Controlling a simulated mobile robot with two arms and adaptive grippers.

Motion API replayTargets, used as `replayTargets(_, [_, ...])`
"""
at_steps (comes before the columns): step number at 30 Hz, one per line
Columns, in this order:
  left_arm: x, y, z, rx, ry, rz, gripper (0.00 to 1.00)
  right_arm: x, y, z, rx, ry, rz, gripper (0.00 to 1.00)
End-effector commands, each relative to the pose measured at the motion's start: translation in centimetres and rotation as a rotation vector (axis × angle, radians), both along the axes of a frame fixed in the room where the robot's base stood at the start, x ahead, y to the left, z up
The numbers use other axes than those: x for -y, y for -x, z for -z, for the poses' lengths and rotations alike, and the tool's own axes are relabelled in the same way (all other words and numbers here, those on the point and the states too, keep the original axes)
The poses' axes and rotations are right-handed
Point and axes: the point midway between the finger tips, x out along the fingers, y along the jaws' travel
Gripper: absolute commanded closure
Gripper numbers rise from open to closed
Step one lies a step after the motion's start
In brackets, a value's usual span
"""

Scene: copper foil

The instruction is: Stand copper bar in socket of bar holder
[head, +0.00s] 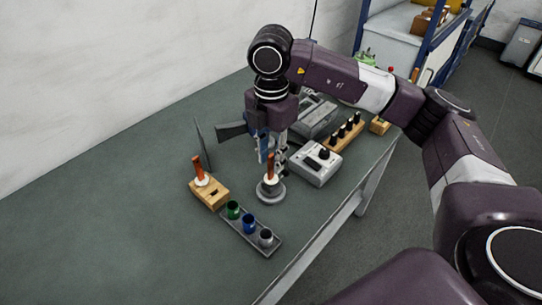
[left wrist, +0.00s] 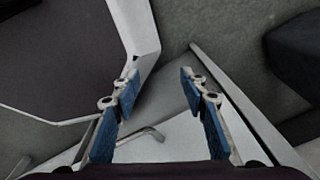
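A copper bar (head: 270,167) with a white collar stands upright on a round grey bar holder (head: 272,191) on the table. My right gripper (head: 272,159) is lowered over it, its blue-padded fingers apart on either side of the bar's upper part. Contact with the bar is too small to make out. A second copper-coloured bar (head: 199,168) with a white collar stands slightly tilted in a wooden block (head: 210,199), beside a dark slot. My left gripper (left wrist: 156,92) is open and empty in the left wrist view, and away from the table objects.
A grey tray (head: 237,230) with green, blue and pale cups lies in front. A thin dark panel (head: 204,145) stands behind the wooden block. A grey box with a knob (head: 315,164) and a wooden rack (head: 344,135) are at right. The table's left side is clear.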

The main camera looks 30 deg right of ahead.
Motion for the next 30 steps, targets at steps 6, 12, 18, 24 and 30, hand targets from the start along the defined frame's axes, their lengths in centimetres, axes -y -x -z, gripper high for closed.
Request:
replayTargets(6, [-0.1, 0.2, 0.0, -0.002, 0.0, 0.0, 0.6, 0.0, -0.1, -1.0, 0.002, -0.001, 0.0, 0.75])
replayTargets(12, [0.0, 0.1, 0.0, -0.001, 0.0, 0.0, 0.6, -0.1, -0.2, -5.0, 0.006, -0.002, 0.0, 0.75])
replayTargets(18, [0.0, 0.0, 0.0, -0.001, 0.0, 0.0, 0.6, 0.0, -0.1, -9.3, 0.005, -0.001, 0.0, 0.75])
replayTargets(24, [0.0, 0.0, 0.0, 0.0, 0.0, 0.0, 0.6, 0.0, -0.1, -11.3, 0.003, 0.001, 0.0, 0.75])
replayTargets(30, [0.0, 0.0, 0.0, 0.0, 0.0, 0.0, 0.6, 0.0, 0.0, -12.0, 0.0, 0.0, 0.001, 0.75])
